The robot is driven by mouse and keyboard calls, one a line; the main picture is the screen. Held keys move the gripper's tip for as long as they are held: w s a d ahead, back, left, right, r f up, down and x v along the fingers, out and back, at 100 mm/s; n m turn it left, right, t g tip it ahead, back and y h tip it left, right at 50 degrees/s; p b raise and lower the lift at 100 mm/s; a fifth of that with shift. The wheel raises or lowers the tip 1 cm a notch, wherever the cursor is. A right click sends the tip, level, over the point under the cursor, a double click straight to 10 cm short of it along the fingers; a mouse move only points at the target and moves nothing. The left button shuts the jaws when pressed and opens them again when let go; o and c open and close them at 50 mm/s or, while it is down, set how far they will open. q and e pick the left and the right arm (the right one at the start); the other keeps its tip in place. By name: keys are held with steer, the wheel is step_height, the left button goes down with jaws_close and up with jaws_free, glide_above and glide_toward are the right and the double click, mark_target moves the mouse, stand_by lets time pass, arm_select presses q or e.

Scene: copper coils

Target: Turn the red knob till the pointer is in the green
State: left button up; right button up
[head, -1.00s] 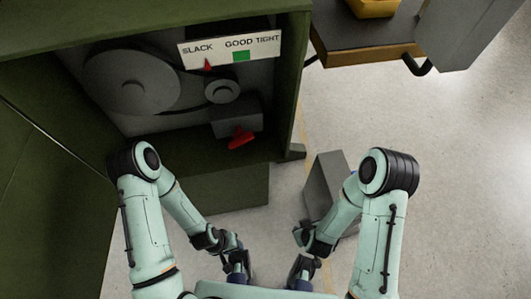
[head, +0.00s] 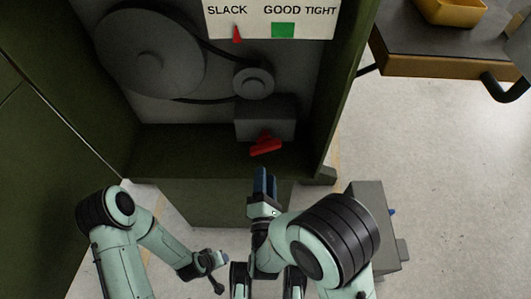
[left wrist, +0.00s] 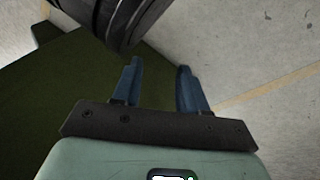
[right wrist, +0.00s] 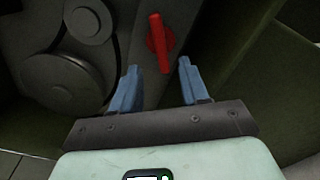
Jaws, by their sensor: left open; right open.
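The red knob (head: 265,144) sits on the front of a grey block inside the green cabinet. In the right wrist view the red knob (right wrist: 160,42) shows its bar nearly upright, beyond the fingertips. The red pointer (head: 237,34) stands under SLACK on the white scale (head: 256,26), left of the green patch (head: 283,30). My right gripper (head: 264,172) is open and empty, just short of the knob and apart from it. My left gripper (left wrist: 158,72) is open and empty, low and away from the knob; its fingers are hard to make out in the head view.
A large grey pulley (head: 150,52) and a small one (head: 254,82) with a dark belt are left of and above the knob. The cabinet's green side wall (head: 338,90) stands close on the right. A bench (head: 430,62) with a yellow bin (head: 452,10) is at upper right.

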mark_target(265, 151)
steer(key=w+b, duration=0.1)
steer(key=w, duration=0.6)
steer(key=shift+w, duration=0.4)
steer(key=shift+w+b, duration=0.3)
steer(key=shift+w, duration=0.2)
arm_select(q)
steer(key=f, duration=0.1)
steer(key=a+f, duration=0.1)
steer(key=shift+w+a+f, duration=0.1)
steer(key=shift+w+f, duration=0.2)
arm_select(e)
jaws_close()
